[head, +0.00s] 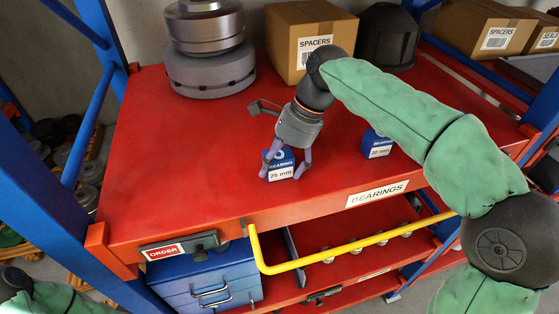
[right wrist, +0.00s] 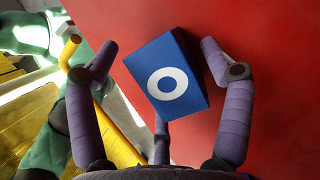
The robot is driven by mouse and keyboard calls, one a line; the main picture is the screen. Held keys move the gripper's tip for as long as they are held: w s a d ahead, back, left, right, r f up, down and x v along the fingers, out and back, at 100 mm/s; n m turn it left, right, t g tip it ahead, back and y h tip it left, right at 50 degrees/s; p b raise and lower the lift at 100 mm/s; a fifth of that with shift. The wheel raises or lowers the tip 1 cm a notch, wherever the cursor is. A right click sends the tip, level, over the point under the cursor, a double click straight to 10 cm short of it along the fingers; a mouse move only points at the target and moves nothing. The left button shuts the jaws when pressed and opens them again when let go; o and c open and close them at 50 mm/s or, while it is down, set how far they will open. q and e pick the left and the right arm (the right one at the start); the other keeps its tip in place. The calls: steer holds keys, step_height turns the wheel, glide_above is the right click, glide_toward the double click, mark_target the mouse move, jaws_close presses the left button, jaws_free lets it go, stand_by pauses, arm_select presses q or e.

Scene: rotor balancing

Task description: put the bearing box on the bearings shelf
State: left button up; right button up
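A blue bearing box (head: 281,172) labelled 25 mm sits on the red shelf (head: 190,190) near its front edge, left of the BEARINGS label (head: 377,194). My right gripper (head: 286,172) points down over this box, its fingers around it. In the right wrist view the box (right wrist: 188,62) shows a white ring on its top face. A second blue bearing box (head: 377,145) stands farther right on the same shelf. My left gripper is out of view.
A stacked grey metal rotor part (head: 208,65) stands at the back left. A SPACERS carton (head: 300,35) and a dark housing (head: 384,38) stand behind the gripper. A yellow rail (head: 350,248) runs below the shelf's front edge. The shelf's left part is clear.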

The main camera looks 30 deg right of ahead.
steer(key=v, duration=1.2)
steer(key=shift+b, duration=0.45)
